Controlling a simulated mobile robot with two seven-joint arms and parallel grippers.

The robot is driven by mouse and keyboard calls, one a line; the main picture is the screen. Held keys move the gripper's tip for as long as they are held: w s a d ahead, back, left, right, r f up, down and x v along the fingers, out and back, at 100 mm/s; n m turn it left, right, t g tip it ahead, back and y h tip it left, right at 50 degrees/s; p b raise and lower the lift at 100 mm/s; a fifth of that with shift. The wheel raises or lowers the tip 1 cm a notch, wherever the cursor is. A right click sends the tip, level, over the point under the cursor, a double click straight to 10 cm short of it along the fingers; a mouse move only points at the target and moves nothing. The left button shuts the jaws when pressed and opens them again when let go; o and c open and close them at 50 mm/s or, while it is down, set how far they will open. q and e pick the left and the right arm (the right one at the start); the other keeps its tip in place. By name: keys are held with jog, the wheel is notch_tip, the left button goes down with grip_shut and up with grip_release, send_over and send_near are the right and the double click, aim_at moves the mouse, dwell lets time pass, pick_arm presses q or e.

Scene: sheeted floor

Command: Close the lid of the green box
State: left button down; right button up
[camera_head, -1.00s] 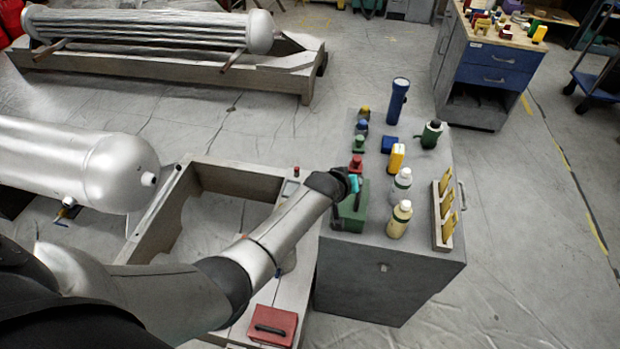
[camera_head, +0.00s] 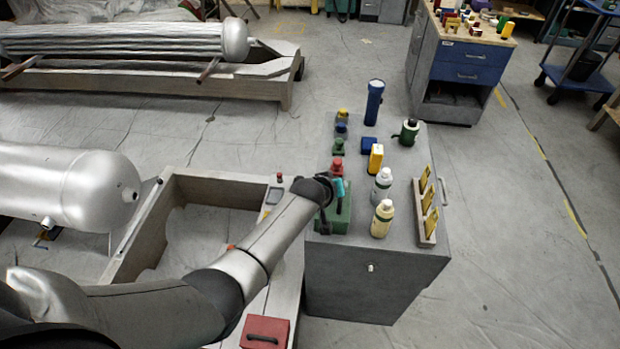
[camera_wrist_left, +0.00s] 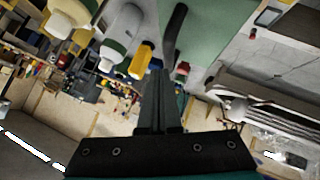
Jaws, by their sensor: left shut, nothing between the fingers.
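The green box (camera_head: 343,221) stands at the near left corner of the grey cabinet top. My left wrist hides part of it, and I cannot tell how far its lid is open. In the left wrist view a broad green face of the box (camera_wrist_left: 222,38) fills the top, with a dark handle-like bar (camera_wrist_left: 174,28) beside it. My left gripper (camera_head: 338,190) is over the back of the box in the head view. Its fingers (camera_wrist_left: 158,85) are shut and empty, close to the green face; contact is unclear. My right gripper is not in view.
On the grey cabinet top (camera_head: 405,160), white bottle (camera_head: 381,186) and cream bottle (camera_head: 382,220) stand right of the box. A yellow item (camera_head: 376,158), blue flashlight (camera_head: 373,103) and small colored bottles are behind. A rack (camera_head: 426,212) stands at right. A red box (camera_head: 265,331) is below.

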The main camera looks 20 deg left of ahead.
aim_at(335, 203)
pick_arm(q)
jog(key=s+r+p, duration=0.7)
jog(key=r, duration=0.3)
jog(key=shift+s+a+r, duration=0.15)
jog(key=shift+a+r, duration=0.1)
jog(key=shift+a, duration=0.15)
